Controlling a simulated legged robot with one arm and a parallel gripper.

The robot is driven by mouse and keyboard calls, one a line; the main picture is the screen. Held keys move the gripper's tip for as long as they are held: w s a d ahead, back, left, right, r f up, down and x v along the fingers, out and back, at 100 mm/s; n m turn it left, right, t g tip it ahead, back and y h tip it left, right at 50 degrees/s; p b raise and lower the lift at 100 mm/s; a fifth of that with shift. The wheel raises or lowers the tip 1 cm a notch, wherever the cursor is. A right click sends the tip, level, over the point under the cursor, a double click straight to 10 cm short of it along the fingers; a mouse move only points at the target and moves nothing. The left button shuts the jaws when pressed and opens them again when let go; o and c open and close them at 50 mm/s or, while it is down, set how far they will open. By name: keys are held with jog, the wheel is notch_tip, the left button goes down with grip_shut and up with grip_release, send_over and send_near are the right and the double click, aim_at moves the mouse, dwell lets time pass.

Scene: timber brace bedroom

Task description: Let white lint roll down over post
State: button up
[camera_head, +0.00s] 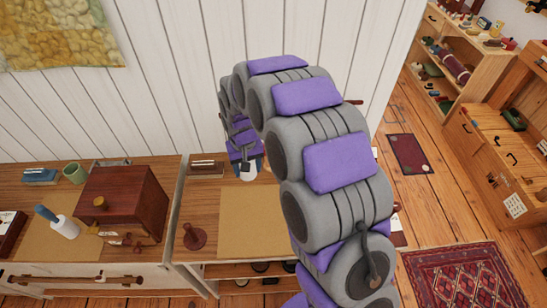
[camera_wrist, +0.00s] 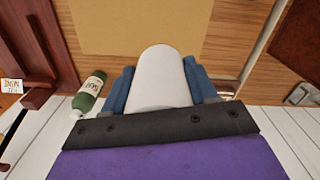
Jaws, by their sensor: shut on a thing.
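The white lint roll (camera_wrist: 160,78) is between the blue fingers of my gripper (camera_wrist: 159,68) in the wrist view, and the gripper is shut on it. In the head view my gripper (camera_head: 246,165) is near the plank wall, with the white roll (camera_head: 248,173) showing small below it, above the back of the right desk. A dark red wooden post on a round base (camera_head: 195,237) stands on the desk's left part, left of and nearer than the roll. The roll is apart from the post. The post is not clearly seen in the wrist view.
A tan mat (camera_head: 238,228) covers the desk beside the post. A dark wooden box (camera_head: 122,203) stands on the left desk, with a blue-handled lint roller (camera_head: 58,224) left of it. A green bottle (camera_wrist: 90,95) shows left of my fingers. The plank wall (camera_head: 190,90) is close behind.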

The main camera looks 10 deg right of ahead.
jog(key=s+a+n+p, duration=0.15)
jog(key=s+a, duration=0.25)
jog(key=a, duration=0.8)
jog(key=n, duration=0.2)
send_near(191, 232)
jog(key=shift+w+a+f+b, duration=0.1)
jog(key=shift+f+b, duration=0.3)
jog(key=shift+f, duration=1.45)
jog(key=shift+w+a+f+b, duration=0.15)
jog(key=shift+f+b, duration=0.25)
jog(key=shift+f, duration=1.5)
jog(key=shift+w+d+f+b, duration=0.1)
jog(key=shift+f+b, duration=0.3)
jog(key=shift+f, duration=1.45)
jog(key=shift+s+f, duration=0.1)
jog(key=shift+f, duration=0.2)
jog(key=shift+f, duration=0.1)
